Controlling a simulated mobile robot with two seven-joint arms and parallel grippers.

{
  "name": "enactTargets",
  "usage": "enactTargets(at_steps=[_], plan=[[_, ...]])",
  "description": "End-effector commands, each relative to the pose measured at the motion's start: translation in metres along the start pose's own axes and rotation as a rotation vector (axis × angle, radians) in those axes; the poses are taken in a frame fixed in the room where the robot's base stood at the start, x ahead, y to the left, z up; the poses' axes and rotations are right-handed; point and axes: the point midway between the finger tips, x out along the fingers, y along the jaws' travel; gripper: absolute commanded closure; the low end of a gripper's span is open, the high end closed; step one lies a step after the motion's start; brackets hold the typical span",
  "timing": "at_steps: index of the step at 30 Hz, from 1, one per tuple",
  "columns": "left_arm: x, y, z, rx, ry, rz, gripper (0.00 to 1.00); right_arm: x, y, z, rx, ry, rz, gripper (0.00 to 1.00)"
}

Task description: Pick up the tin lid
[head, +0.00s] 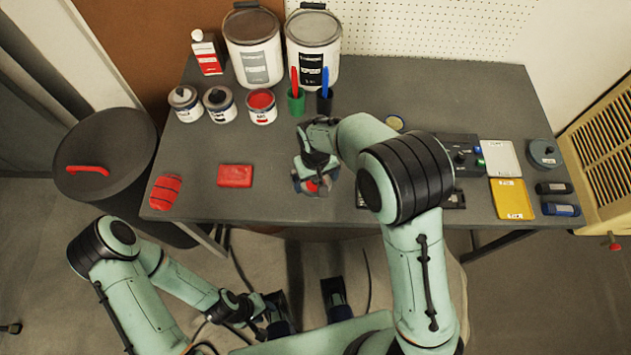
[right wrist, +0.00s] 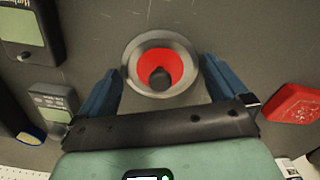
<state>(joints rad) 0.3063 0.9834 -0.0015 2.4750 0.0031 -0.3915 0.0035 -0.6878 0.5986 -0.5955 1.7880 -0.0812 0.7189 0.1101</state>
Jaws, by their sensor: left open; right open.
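The tin lid (right wrist: 184,62) is a round silvery ring with a red middle and a dark knob-like spot at its centre. In the right wrist view it lies on the grey bench between the two blue fingers of my right gripper (right wrist: 160,70). The gripper is open, with a finger on either side of the lid; I cannot tell whether they touch it. In the head view my right gripper (head: 315,182) hangs over the bench's front middle and mostly covers the lid, leaving some red showing. My left gripper (head: 262,312) is low in front of the bench, open and away from the lid.
A red block (head: 235,176) and a red striped item (head: 166,192) lie left on the bench (head: 270,210). An open tin of red paint (head: 261,106), closed tins, brush cups and large buckets (head: 252,45) stand behind. Trays (head: 511,199) and dark devices lie right. A dark bin (head: 105,150) stands left.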

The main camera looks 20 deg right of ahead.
Motion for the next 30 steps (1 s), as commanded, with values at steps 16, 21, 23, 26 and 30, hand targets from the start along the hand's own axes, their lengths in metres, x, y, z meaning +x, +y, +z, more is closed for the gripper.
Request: enactTargets(at_steps=[16, 21, 23, 26, 30], plan=[[0.0, 0.0, 0.0, 0.0, 0.0, 0.0, 0.57, -0.002, 0.0, 0.0, -0.001, 0.0, 0.0, 0.37], [-0.002, 0.0, 0.001, 0.0, -0.001, 0.0, 0.57, -0.012, 0.0, -0.001, -0.002, 0.002, -0.001, 0.37], [-0.003, 0.001, 0.001, 0.0, -0.003, -0.001, 0.57, -0.018, -0.001, -0.001, -0.002, 0.004, -0.001, 0.37], [-0.005, 0.001, 0.002, -0.001, -0.006, -0.002, 0.57, -0.036, -0.001, -0.001, 0.0, 0.005, -0.003, 0.37], [-0.011, 0.002, 0.003, -0.001, -0.009, -0.002, 0.57, -0.073, -0.001, -0.002, -0.001, 0.007, -0.004, 0.37]])
